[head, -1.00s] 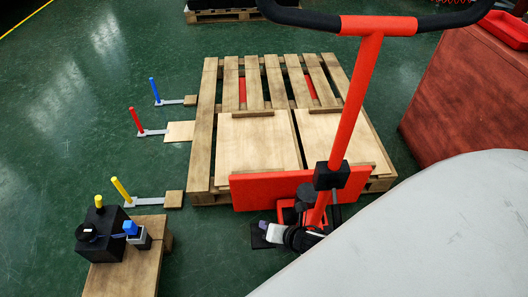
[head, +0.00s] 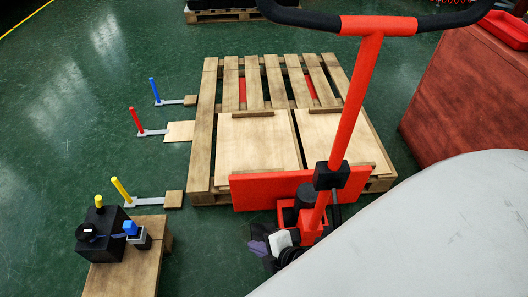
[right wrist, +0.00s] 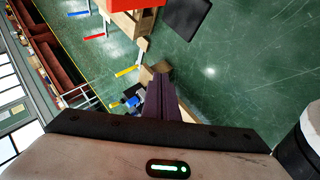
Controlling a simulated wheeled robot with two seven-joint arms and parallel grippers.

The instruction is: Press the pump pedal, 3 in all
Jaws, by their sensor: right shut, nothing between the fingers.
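The red pallet truck (head: 345,125) stands at the near side of the wooden pallet, its red handle column rising to a black grip bar. Its pump pedal, which looks like a flat black plate (right wrist: 182,14), shows at the top of the right wrist view. In the head view the pedal is mostly hidden by my right gripper (head: 259,248), which is low at the truck's foot. The gripper's dark purple fingers (right wrist: 160,97) are shut and hold nothing. I cannot tell whether they touch the pedal; in the wrist view the plate appears apart from them. My left gripper is not in view.
The pallet (head: 205,125) carries light boards. Blue, red and yellow (head: 121,190) levers stand along its left side. A wooden block with a black box (head: 100,243) is at the lower left. A red cabinet (head: 470,100) is on the right. Green floor is free at the left.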

